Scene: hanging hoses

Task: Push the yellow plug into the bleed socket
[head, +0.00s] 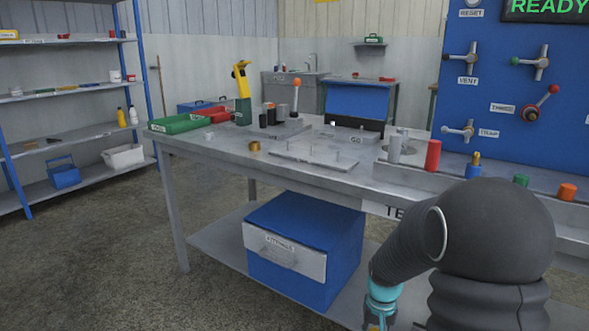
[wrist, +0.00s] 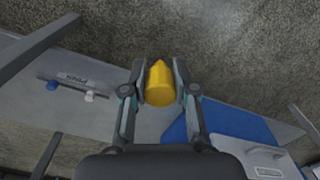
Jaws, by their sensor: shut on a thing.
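My gripper (wrist: 159,68) is shut on the yellow plug (wrist: 160,90) in the wrist view. The plug has a pointed tip that faces up in that picture, and a finger lies along each side of it. In the head view my gripper shows only in part at the bottom edge, low in front of the workbench, below its top. A small bit of yellow shows there, cut off by the frame. I cannot make out a bleed socket or its label in either view.
The workbench (head: 225,152) holds a red cylinder (head: 433,156), a grey cylinder (head: 394,150), a brass piece (head: 254,146) and a pegged plate (head: 315,157). A blue valve panel (head: 500,90) stands at right. A blue drawer box (head: 300,245) sits on the lower shelf. Floor at left is clear.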

